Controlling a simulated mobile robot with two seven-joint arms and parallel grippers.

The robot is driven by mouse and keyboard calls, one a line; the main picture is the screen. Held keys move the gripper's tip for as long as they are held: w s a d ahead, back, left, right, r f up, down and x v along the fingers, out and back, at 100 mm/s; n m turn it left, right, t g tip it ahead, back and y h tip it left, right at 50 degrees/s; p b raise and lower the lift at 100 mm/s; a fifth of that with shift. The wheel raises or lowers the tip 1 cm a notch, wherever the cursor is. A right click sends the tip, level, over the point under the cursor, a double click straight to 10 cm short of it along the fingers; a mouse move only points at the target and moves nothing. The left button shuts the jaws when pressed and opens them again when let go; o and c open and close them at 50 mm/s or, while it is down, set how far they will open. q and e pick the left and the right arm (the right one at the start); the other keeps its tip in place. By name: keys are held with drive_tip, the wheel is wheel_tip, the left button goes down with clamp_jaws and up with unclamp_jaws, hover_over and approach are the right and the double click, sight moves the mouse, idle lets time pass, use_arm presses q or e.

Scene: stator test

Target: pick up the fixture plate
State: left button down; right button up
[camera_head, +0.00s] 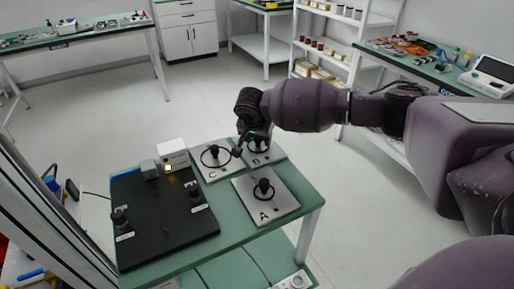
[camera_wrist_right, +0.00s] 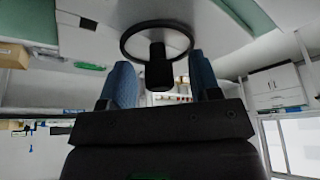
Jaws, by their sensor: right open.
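Three light grey plates with black knobs lie on the green table: plate A (camera_head: 284,208) at the front, plate C (camera_head: 222,172) behind it, and plate B (camera_head: 275,156) partly hidden by my right arm. I cannot tell which one the task means. My right gripper (camera_head: 243,146) is low over plates B and C. In the right wrist view, the open blue fingers (camera_wrist_right: 162,88) stand either side of a black knob (camera_wrist_right: 158,70) with a black ring (camera_wrist_right: 140,28) around it; contact cannot be told. My left gripper is out of view.
A black board (camera_head: 160,225) with two black posts fills the table's left side. A white box (camera_head: 173,156) with a yellow light stands behind it. The green table (camera_head: 240,222) has a bare strip between board and plate A. Shelves (camera_head: 330,45) stand farther back.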

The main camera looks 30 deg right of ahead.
clamp_jaws()
drive_tip(key=shift+r, duration=0.1)
drive_tip(key=shift+r, duration=0.1)
